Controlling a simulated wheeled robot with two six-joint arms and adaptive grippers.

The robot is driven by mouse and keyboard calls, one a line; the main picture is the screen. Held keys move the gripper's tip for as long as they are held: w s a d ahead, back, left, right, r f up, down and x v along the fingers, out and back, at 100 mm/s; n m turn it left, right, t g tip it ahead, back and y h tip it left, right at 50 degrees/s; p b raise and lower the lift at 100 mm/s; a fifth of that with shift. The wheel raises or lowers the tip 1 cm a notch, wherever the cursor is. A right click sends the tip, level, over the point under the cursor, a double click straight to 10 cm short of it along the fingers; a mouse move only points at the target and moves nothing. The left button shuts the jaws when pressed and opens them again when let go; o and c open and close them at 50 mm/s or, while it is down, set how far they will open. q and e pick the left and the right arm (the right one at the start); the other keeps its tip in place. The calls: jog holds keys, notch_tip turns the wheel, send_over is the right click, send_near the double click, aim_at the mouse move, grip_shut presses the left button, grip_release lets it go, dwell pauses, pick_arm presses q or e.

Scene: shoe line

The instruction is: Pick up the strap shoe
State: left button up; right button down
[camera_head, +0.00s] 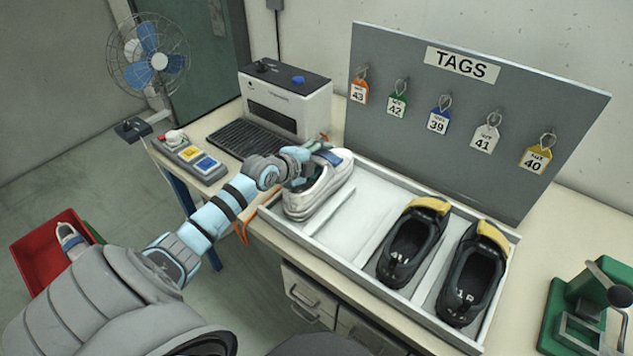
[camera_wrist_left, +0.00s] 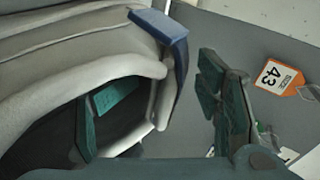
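The white shoe (camera_head: 328,186) with a blue strap or tab sits in the left part of a shallow white tray (camera_head: 386,297). The tray also holds two black shoes with yellow heel tabs, a left one (camera_head: 405,250) and a right one (camera_head: 466,285). My left gripper (camera_head: 318,150) is at the white shoe's far end, covering part of it. In the left wrist view, one finger is at the dark opening of the white shoe (camera_wrist_left: 75,75), the other outside its wall. The blue piece (camera_wrist_left: 165,30) lies between them, with a gap. My right gripper is out of view.
A grey TAGS board (camera_head: 470,120) with several hanging tags stands behind the tray. A label printer (camera_head: 285,105) and button box (camera_head: 190,158) are at left. A green press (camera_head: 590,310) is at right. A red bin (camera_head: 38,265) holding a shoe is lower left.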

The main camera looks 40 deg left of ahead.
pick_arm(q)
jog(key=x, duration=0.2)
jog(key=shift+w+d+f, duration=0.1)
jog(key=shift+w+f, duration=0.1)
jog(key=shift+w, duration=0.15)
jog(key=shift+s+r, duration=0.1)
jog(key=shift+r, duration=0.1)
jog(key=shift+s, duration=0.1)
jog(key=shift+c, duration=1.1)
jog(key=c, duration=1)
jog(key=shift+s+d+f, duration=0.1)
grip_shut()
